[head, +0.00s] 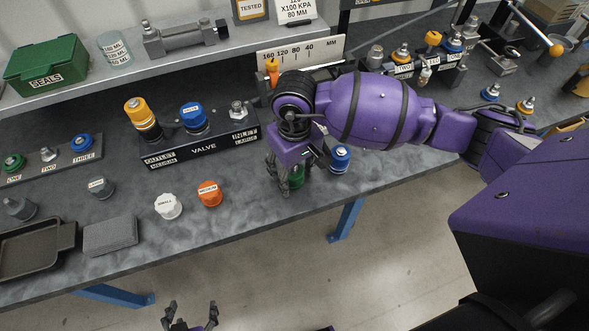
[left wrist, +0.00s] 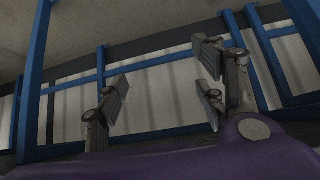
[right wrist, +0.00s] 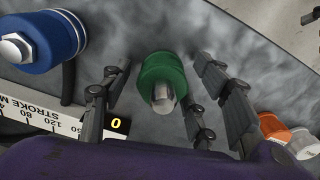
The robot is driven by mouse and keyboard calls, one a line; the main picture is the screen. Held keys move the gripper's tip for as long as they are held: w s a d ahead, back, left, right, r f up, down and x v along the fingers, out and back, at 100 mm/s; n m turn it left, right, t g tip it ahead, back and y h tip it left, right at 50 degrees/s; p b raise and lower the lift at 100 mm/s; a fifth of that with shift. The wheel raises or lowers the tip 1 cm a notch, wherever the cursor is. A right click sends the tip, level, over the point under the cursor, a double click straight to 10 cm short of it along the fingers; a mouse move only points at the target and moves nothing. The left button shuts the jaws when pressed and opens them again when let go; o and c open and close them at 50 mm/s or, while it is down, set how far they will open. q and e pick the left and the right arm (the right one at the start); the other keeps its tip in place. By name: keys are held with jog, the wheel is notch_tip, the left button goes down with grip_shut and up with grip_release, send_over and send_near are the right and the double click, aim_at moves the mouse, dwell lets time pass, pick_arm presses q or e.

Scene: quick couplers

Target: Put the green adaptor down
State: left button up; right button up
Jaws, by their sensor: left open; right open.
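The green adaptor (right wrist: 163,80) has a green ringed body and a metal hex end facing the right wrist camera. In the head view it (head: 296,174) shows partly behind my right gripper, at the bench's front area. My right gripper (head: 287,188) points down around the adaptor. In the right wrist view its fingers (right wrist: 160,95) stand open on both sides of it, with gaps visible. The adaptor appears to rest on the grey bench top. My left gripper (head: 190,318) is open and empty, below and in front of the bench edge; it also shows in the left wrist view (left wrist: 165,95).
A blue adaptor (head: 340,157) stands right of my right gripper. Orange (head: 209,194) and white (head: 168,206) caps stand to the left. The valve block (head: 200,140) and stroke scale (head: 300,52) are behind. A dark tray (head: 30,250) lies far left.

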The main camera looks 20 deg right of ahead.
jog(key=shift+r, duration=0.35)
notch_tip(320, 180, up, 10)
jog(key=shift+r, duration=0.95)
